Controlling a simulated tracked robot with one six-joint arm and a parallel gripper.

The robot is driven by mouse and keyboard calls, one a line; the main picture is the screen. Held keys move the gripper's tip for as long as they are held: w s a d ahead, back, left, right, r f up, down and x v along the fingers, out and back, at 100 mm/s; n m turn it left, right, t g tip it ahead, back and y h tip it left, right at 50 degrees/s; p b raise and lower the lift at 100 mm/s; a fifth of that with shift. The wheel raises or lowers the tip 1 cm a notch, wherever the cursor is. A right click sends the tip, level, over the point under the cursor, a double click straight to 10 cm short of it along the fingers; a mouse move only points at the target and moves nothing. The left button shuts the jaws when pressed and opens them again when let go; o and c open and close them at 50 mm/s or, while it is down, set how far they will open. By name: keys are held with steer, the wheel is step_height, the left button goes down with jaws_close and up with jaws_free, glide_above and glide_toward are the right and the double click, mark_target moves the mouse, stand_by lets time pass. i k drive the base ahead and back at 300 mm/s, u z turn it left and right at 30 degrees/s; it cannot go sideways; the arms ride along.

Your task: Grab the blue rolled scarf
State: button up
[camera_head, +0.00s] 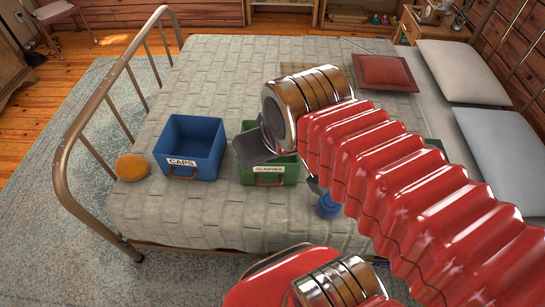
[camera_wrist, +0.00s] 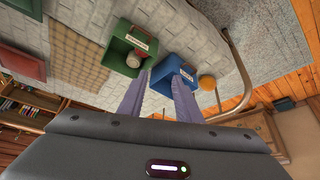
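A small blue roll (camera_head: 329,207), which looks like the rolled scarf, is near the front edge of the bed in the head view, partly hidden by my red arm. I do not see it in the wrist view. My gripper is above the green SCARVES bin (camera_head: 248,176), to the left of and farther back than the blue roll. The gripper's fingers are mostly hidden in the head view. In the wrist view my gripper (camera_wrist: 162,80) has its two fingers apart with nothing held between them. A reddish-grey roll (camera_wrist: 134,60) is in the green bin there.
A blue CAPS bin (camera_head: 190,145) stands left of the green bin. An orange round thing (camera_head: 131,167) sits farther left by the metal bed rail (camera_head: 95,100). A red cushion (camera_head: 385,73) and pillows (camera_head: 462,70) lie at right. The bed's middle left is clear.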

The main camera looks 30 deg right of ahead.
mark_target(327, 209)
steer(key=z, duration=0.05)
steer(key=k, duration=0.5)
steer(key=z, duration=0.85)
steer(key=i, duration=0.4)
steer(key=z, duration=0.1)
